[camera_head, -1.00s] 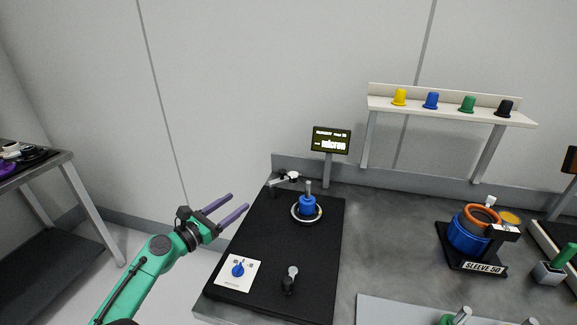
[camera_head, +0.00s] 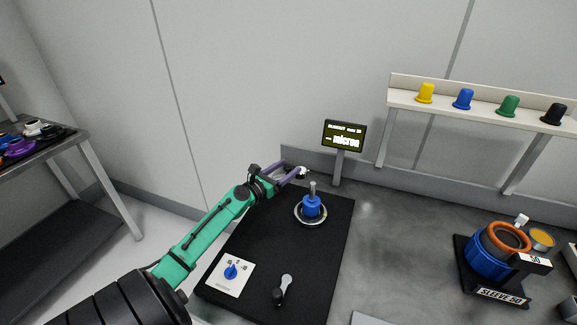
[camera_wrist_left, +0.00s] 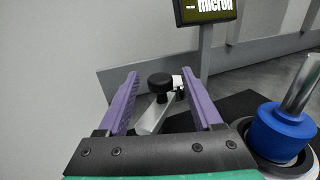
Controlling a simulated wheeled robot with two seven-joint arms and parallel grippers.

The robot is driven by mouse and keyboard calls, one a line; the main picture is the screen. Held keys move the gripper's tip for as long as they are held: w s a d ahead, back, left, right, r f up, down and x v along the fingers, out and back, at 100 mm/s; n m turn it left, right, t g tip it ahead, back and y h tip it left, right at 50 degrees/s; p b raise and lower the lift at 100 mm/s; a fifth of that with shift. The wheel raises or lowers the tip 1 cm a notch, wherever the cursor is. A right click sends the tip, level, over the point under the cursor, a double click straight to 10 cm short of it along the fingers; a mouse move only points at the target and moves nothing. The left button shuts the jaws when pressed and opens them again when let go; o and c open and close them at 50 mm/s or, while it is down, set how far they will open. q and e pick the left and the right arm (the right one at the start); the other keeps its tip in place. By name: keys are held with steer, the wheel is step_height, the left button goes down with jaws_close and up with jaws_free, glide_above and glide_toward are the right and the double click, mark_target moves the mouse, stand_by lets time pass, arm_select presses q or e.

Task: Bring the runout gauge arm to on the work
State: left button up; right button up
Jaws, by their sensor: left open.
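The runout gauge arm (camera_wrist_left: 155,112) is a light bar with a black knob (camera_wrist_left: 160,82). In the left wrist view it lies between the two purple fingers of my left gripper (camera_wrist_left: 157,98), which is open around the knob with gaps on both sides. In the head view my left gripper (camera_head: 292,172) is at the back left of the black mat and hides most of the gauge arm; a white end (camera_head: 302,172) shows. The work, a blue part with a grey shaft (camera_head: 312,205), stands upright on a round base to the right. My right gripper is out of view.
A display reading "-- micron" (camera_head: 344,135) stands behind the mat (camera_head: 270,240). A switch plate with a blue knob (camera_head: 230,273) and a black-and-grey lever (camera_head: 281,288) are at the front. A blue sleeve fixture (camera_head: 487,255) stands at the right.

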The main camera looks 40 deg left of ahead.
arm_select(q)
steer(key=shift+w+r, duration=0.1)
steer(key=shift+w, duration=0.3)
jaws_close()
stand_by(1.2)
